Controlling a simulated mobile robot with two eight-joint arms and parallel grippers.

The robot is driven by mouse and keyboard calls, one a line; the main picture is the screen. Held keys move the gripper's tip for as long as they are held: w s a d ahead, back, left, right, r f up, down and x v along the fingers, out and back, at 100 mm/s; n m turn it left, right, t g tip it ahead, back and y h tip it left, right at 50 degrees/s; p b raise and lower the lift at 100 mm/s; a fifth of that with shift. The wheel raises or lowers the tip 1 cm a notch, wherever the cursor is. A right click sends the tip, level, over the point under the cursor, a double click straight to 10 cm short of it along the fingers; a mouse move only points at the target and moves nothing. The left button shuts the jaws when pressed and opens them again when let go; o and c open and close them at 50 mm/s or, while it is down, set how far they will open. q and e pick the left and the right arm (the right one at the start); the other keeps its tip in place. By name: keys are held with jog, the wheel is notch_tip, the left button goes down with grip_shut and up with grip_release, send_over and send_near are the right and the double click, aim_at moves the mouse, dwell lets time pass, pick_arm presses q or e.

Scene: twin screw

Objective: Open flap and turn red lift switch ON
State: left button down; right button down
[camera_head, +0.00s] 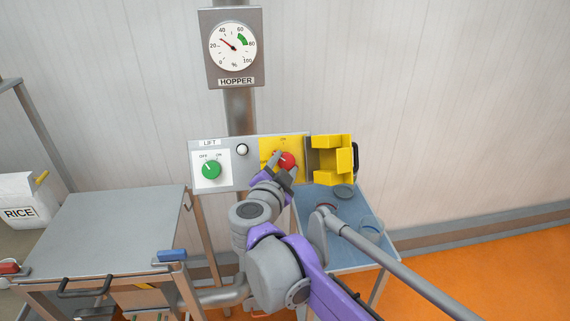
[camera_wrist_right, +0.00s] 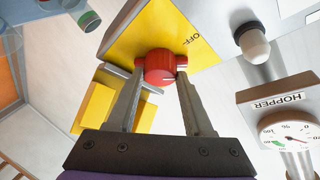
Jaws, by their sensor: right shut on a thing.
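The red lift switch (camera_head: 288,160) is a round knob on a yellow plate (camera_head: 268,147) at the right of the LIFT panel. ON is marked above it and OFF to its left. The yellow flap (camera_head: 325,142) stands open to the right of the panel. My right gripper (camera_head: 283,164) is at the switch. In the right wrist view its fingers (camera_wrist_right: 160,64) are closed on both sides of the red switch (camera_wrist_right: 159,70). I cannot tell which mark the switch points at. The open flap (camera_wrist_right: 97,107) also shows beside the left finger. My left gripper is not in view.
A green OFF/ON knob (camera_head: 211,170) and a white lamp (camera_head: 242,149) sit left of the switch. The HOPPER gauge (camera_head: 233,46) hangs above. A blue-topped table (camera_head: 340,254) with dishes stands below right. A grey table (camera_head: 105,230) and RICE box (camera_head: 22,200) are left.

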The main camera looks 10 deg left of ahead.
jog(key=m+g, duration=0.1)
jog(key=m, duration=0.1)
jog(key=m+h+p, duration=0.1)
jog(key=m, duration=0.1)
jog(key=m+g+p, duration=0.1)
jog(key=m, duration=0.1)
jog(key=shift+w+a+r+g+h, duration=0.1)
jog(key=shift+a+r+g+h, duration=0.05)
jog(key=shift+r+g+h, duration=0.2)
jog(key=shift+w+r+m+g+p, duration=0.1)
jog(key=shift+m+g+p, duration=0.75)
jog(key=shift+m, duration=1.35)
jog(key=shift+g, duration=0.3)
jog(key=shift+c, duration=1.5)
grip_release()
jog(key=v, duration=1.1)
jog(key=shift+b, duration=0.45)
